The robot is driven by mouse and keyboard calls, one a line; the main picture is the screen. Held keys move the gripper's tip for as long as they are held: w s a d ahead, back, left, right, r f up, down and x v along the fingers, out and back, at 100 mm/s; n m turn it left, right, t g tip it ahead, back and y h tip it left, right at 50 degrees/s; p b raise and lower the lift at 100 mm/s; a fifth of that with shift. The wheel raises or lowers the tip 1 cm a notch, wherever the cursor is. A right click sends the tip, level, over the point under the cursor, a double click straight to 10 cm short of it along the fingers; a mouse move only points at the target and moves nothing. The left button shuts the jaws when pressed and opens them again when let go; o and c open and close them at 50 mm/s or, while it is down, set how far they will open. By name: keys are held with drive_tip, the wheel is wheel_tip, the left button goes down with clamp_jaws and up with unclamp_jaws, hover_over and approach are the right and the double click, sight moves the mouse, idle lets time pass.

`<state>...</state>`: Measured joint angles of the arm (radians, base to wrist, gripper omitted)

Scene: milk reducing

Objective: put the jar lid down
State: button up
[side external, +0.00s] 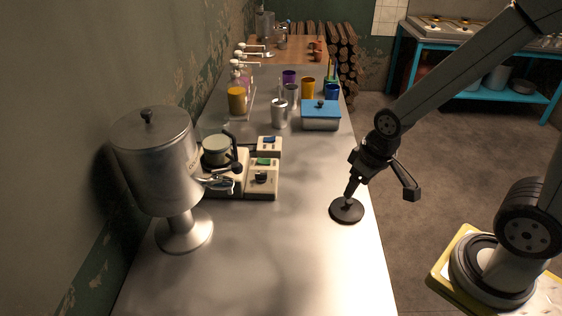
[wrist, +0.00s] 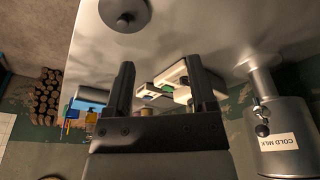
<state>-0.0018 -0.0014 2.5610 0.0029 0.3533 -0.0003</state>
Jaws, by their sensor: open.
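The jar lid (side external: 347,211) is a dark, round disc with a small knob on top. It lies flat on the metal counter near its right edge in the side view. In the wrist view the lid (wrist: 124,20) is at the top, cut off by the frame edge. My gripper (side external: 351,187) points down just above the lid's knob in the side view. In the wrist view my gripper (wrist: 161,66) has its two fingers spread with nothing between them, and the lid shows beyond the left finger. Whether a finger still touches the knob is unclear.
A metal milk dispenser (side external: 158,160) stands at the left, with a beige appliance (side external: 255,180) beside it. Farther back are a metal canister (side external: 279,114), a blue-lidded box (side external: 320,116) and several cups. The counter (side external: 290,255) in front is clear.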

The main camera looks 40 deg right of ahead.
idle(0.4)
drive_tip(key=n+g, duration=0.3)
drive_tip(key=n, duration=2)
hover_over(349, 201)
drive_tip(key=f, duration=0.5)
drive_tip(key=shift+s+f, duration=0.2)
drive_tip(key=shift+f, duration=0.1)
drive_tip(key=shift+f+m, duration=0.3)
drive_tip(key=shift+f, duration=1)
drive_tip(key=shift+f, duration=0.15)
drive_tip(key=shift+w+f, duration=0.15)
drive_tip(key=shift+f, duration=2.3)
